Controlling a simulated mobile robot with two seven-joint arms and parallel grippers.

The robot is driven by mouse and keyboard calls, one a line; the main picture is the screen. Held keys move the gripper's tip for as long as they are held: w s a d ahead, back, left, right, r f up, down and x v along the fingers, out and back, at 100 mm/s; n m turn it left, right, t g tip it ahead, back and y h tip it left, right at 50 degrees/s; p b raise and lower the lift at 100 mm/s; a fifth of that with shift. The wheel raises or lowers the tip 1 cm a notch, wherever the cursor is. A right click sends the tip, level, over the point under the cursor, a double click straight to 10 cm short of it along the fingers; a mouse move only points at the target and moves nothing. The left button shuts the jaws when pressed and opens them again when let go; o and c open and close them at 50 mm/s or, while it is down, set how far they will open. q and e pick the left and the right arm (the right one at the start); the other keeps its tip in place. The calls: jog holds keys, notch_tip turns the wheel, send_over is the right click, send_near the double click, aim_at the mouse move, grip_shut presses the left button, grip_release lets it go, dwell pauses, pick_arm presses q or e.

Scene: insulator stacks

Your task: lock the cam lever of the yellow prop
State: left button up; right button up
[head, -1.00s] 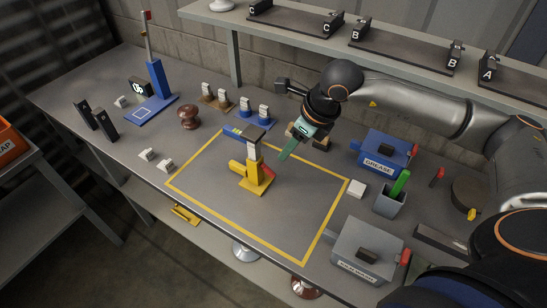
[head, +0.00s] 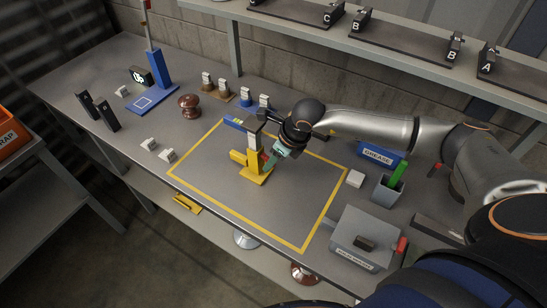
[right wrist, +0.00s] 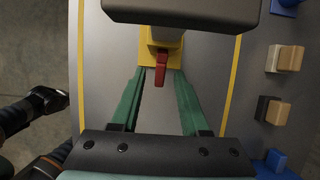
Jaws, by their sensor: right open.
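The yellow prop (head: 257,177) stands upright inside the yellow-outlined area of the bench, with a grey post and a dark block (head: 256,115) on top. Its red cam lever (right wrist: 161,68) shows in the right wrist view, pointing toward my gripper from the prop's yellow body (right wrist: 165,45). In the head view the lever is mostly hidden by my gripper. My right gripper (head: 275,158) is at the prop's right side. Its green fingers are apart, one on each side of the lever, with gaps visible to both.
Small brown and blue stands (head: 246,97) are behind the prop. The front of the outlined area (head: 265,215) is clear.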

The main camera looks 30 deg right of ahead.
grip_shut()
dwell(0.4)
pick_arm(q)
jog(key=shift+f, duration=0.1)
pick_arm(e)
jog(key=shift+f+t+b, duration=0.2)
jog(key=shift+t+b, duration=0.1)
jog(key=shift+b, duration=0.35)
jog(key=f+t+y+b, duration=0.1)
jog(key=t+b, duration=0.1)
jog(key=b, duration=0.6)
jog(key=shift+f+t+y, duration=0.3)
jog(key=shift+y, duration=0.1)
jog(key=t+b, duration=0.1)
jog(key=b, duration=0.3)
jog(key=t+y+b, duration=0.1)
jog(key=b, duration=0.4)
jog(key=shift+w+f, duration=0.15)
jog(key=shift+f, duration=0.1)
pick_arm(q)
notch_tip(320, 180, down, 16)
jog(key=w+d+b, duration=0.1)
jog(key=d+b, duration=0.1)
jog(key=shift+w+d+f+m+h+b, duration=0.2)
jog(key=shift+d+m+h+b, duration=0.2)
pick_arm(e)
jog(key=shift+a+r+t+y, duration=0.1)
jog(key=shift+r+t+y, duration=0.15)
jog(key=shift+t+y, duration=0.25)
jog(key=shift+w+r, duration=0.1)
